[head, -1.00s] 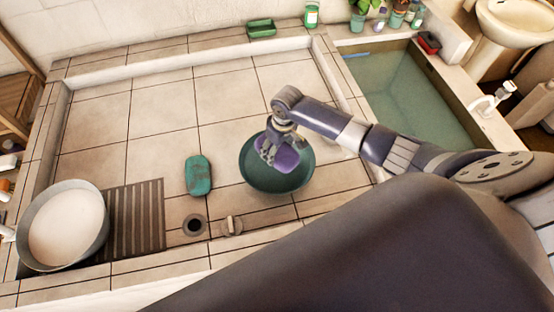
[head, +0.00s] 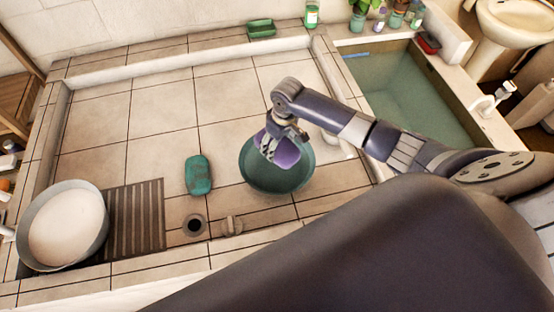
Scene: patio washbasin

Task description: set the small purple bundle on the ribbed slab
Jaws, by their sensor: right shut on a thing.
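The small purple bundle (head: 287,155) is held in my right gripper (head: 268,152), over the dark green basin. The gripper is shut on it, and its fingers cover part of the bundle's left side. I cannot tell how high it is above the basin's bottom. The ribbed slab (head: 134,215), a grey-brown grooved panel, lies flat at the lower left of the tiled floor. The slab's visible top is bare, and a white-filled round tub overlaps its left side. My left gripper is not in view.
The green basin (head: 262,181) stands on the tiles. A teal oblong thing (head: 198,175) lies between it and the slab, near a round drain (head: 194,225) and a small fitting (head: 232,226). The tub (head: 60,226) stands at left. A water trough (head: 405,90) lies at right.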

